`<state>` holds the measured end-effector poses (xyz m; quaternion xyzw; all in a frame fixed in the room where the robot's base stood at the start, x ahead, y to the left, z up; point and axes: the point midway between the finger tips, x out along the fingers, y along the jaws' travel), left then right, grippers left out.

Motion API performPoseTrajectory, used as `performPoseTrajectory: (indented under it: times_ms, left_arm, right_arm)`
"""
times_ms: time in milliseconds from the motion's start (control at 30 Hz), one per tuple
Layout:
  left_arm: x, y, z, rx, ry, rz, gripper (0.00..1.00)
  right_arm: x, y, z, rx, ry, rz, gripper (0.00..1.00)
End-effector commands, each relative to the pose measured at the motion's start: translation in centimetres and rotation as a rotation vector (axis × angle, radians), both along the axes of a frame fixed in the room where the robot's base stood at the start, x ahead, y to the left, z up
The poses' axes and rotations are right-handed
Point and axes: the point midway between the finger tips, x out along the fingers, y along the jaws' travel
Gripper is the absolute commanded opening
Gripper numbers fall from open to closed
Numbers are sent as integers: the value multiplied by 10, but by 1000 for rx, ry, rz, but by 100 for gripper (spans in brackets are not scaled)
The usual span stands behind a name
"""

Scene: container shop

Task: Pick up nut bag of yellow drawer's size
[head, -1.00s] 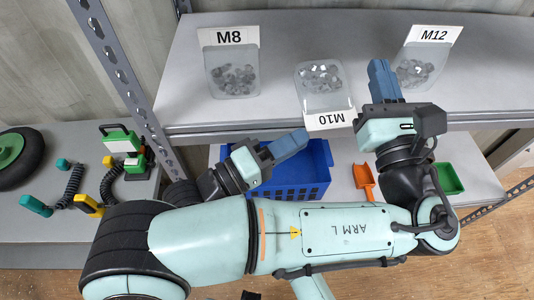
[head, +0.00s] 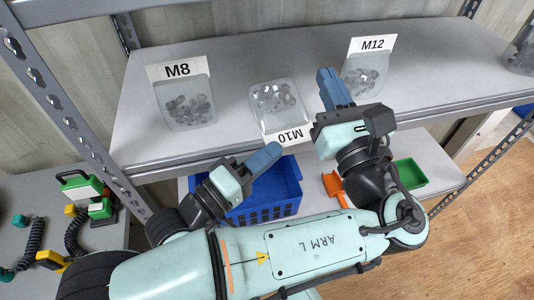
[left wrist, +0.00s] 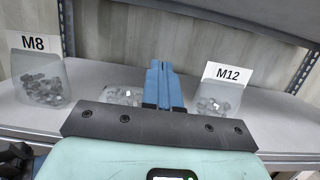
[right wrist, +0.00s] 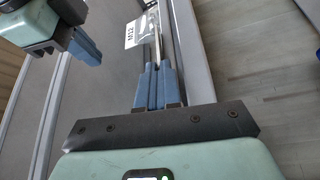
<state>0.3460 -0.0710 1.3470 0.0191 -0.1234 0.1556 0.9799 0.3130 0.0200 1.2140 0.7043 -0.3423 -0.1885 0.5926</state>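Clear bags of nuts lie on the grey shelf. The M8 bag (head: 186,104) is at left, the M10 bag (head: 277,101) is in the middle with its label upside down, and the M12 bag (head: 362,78) is at right. My left gripper (head: 334,88) is shut and empty, between the M10 and M12 bags; its blue fingers show together in the left wrist view (left wrist: 163,84). The yellow drawer is not in view.
A blue crate (head: 262,201), an orange scoop (head: 334,184) and a green bin (head: 410,173) are on the lower shelf. Another bag (head: 521,57) is at the far right. A perforated metal post (head: 60,120) stands at left. The shelf behind the bags is clear.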

Motion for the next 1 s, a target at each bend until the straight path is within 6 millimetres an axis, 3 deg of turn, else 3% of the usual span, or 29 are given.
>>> performPoseTrajectory:
  times_ms: [367, 800, 1000]
  left_arm:
    - [-6, -3, 0, 1, 0, -2, 0]
    - [-84, -28, -21, 4, 0, -5, 0]
    - [-106, -35, -26, 1, 0, -3, 0]
  right_arm:
    - [0, 0, 0, 0, 0, 0, 0]
    - [0, 0, 0, 0, 0, 0, 0]
    - [0, 0, 0, 0, 0, -1, 0]
